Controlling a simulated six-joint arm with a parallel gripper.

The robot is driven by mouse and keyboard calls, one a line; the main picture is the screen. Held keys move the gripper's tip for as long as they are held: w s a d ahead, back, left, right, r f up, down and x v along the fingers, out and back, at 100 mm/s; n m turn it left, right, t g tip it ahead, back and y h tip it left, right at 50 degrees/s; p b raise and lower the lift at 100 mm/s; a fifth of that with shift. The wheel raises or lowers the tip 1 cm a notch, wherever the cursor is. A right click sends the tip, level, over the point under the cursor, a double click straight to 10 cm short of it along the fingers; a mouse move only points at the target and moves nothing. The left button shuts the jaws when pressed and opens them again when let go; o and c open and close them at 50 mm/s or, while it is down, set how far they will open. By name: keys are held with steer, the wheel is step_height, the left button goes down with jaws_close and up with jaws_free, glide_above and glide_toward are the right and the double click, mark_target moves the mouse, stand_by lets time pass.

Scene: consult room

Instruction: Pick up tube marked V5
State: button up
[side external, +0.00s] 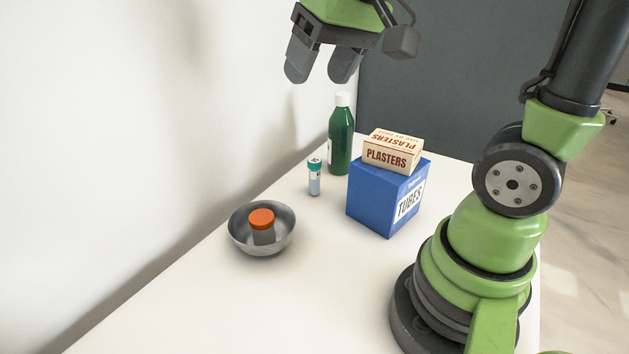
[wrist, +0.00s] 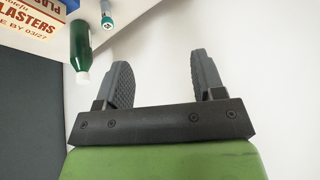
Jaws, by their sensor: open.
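A small tube with a teal cap (side external: 314,177) stands upright on the white table between the green bottle and the metal bowl. Its marking is too small to read. The tube also shows at the top of the wrist view (wrist: 107,18), seen from its cap end. My gripper (side external: 322,78) is open and empty, high above the table and well above the tube. In the wrist view my gripper's two fingers (wrist: 163,75) are spread apart with only bare white surface between them.
A green bottle with a white cap (side external: 341,140) stands behind the tube. A blue TUBES box (side external: 372,207) with a PLASTERS box (side external: 388,156) on top stands to its right. A metal bowl (side external: 238,238) holding an orange-capped jar (side external: 262,220) is in front. The front table is clear.

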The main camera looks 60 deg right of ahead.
steer(key=w+d+f+g, duration=0.2)
steer(key=w+d+f, duration=0.2)
steer(key=w, duration=0.1)
steer(key=g, duration=0.3)
glide_above(314, 160)
steer(key=shift+h, duration=0.3)
steer(key=f, duration=1.2)
steer(key=shift+w+a+f, duration=0.1)
steer(key=shift+a+f, duration=0.25)
steer(key=shift+f, duration=0.05)
step_height(314, 160, down, 5)
steer(key=shift+d+r, duration=0.15)
steer(key=shift+r, duration=0.05)
steer(key=f, duration=0.5)
steer(key=shift+d+f, duration=0.25)
steer(key=shift+f, duration=0.15)
steer(key=c, duration=1)
